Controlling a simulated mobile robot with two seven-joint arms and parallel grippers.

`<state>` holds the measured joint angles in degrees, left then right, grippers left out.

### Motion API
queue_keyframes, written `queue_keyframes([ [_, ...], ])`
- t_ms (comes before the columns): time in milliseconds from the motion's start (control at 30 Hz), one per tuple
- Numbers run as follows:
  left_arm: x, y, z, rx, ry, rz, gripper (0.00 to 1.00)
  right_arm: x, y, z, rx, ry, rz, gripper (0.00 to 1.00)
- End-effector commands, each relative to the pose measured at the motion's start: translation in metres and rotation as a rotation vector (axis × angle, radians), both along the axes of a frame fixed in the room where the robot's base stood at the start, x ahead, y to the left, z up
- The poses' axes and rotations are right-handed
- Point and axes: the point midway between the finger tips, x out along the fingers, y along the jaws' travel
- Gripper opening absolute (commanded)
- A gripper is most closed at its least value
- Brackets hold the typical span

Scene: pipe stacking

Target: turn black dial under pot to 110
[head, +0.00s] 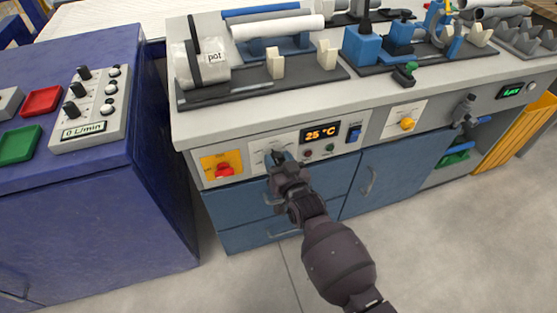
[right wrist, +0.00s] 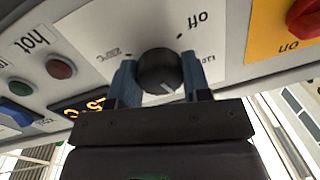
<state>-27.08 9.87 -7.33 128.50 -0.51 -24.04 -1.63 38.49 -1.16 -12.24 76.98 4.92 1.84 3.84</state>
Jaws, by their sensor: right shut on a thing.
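The black dial (right wrist: 158,72) sits on a white scale plate in the right wrist view, where the picture is turned over. A pale pointer mark shows on its face, and "off" is printed on the plate. My right gripper (head: 278,160) is shut on the dial, with a blue fingertip on each side. In the head view the gripper mostly hides the dial. The pot (head: 215,72), a pale cylinder labelled "pot", lies on the bench above. The orange display (head: 321,132) reads 25 °C. My left gripper is not in view.
A red switch on a yellow plate (head: 222,167) is left of the dial. A blue rocker switch (head: 354,133) and a yellow knob (head: 407,124) are to the right. Blue drawers (head: 240,206) with handles lie below. A blue cabinet (head: 90,215) stands at the left.

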Motion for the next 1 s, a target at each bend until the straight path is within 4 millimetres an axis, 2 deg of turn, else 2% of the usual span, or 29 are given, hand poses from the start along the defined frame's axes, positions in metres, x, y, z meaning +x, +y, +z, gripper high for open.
queue_keyframes([
  [33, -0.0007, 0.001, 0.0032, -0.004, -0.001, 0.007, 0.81, 0.001, 0.0007, 0.0064, -0.043, -0.019, 0.0, 0.2],
  [600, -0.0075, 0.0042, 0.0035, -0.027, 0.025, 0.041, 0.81, -0.0007, 0.0019, 0.0018, -0.518, -0.169, 0.0, 0.2],
  [1000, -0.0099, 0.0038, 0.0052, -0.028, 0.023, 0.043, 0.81, -0.0011, 0.0021, -0.0004, -0.685, -0.221, 0.001, 0.2],
])
